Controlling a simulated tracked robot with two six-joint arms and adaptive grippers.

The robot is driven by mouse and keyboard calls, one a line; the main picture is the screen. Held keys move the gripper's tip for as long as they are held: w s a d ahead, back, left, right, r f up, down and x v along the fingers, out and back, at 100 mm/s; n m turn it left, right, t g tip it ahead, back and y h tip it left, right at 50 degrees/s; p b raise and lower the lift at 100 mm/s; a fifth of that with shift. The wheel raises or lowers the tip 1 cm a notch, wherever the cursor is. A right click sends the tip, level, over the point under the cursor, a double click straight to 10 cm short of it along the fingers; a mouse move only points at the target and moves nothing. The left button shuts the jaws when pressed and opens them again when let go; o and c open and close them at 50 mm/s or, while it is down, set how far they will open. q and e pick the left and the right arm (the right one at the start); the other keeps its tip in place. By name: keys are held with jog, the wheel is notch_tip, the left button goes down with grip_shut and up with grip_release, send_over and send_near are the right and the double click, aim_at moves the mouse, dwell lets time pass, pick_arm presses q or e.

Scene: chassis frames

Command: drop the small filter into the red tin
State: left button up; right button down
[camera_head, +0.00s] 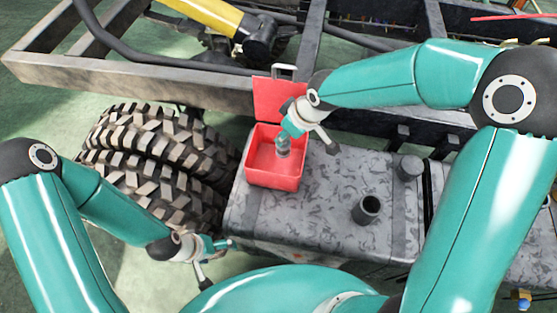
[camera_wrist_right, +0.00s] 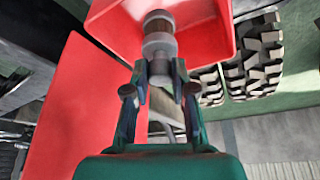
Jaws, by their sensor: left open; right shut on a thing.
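The red tin (camera_head: 272,178) stands open on the grey metal tank, its lid (camera_head: 274,100) raised at the back. The small filter (camera_head: 283,146), a grey cylinder, is held over the tin's opening near its right side. My right gripper (camera_head: 287,137) is shut on the filter. In the right wrist view the filter (camera_wrist_right: 158,42) sits between the fingertips (camera_wrist_right: 160,72), with the red tin (camera_wrist_right: 205,35) behind it. The filter's exact height above the tin's floor is hard to tell. My left gripper (camera_head: 228,243) is open and empty, low beside the tank's left end.
The grey tank (camera_head: 310,215) has a dark filler neck (camera_head: 366,209) and a second cap (camera_head: 409,166) to the right of the tin. Large tyres (camera_head: 155,160) stand to the left. The chassis frame rail (camera_head: 130,75) runs behind.

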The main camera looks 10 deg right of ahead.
jog(key=c, duration=0.9)
grip_release()
jog(key=v, duration=1.2)
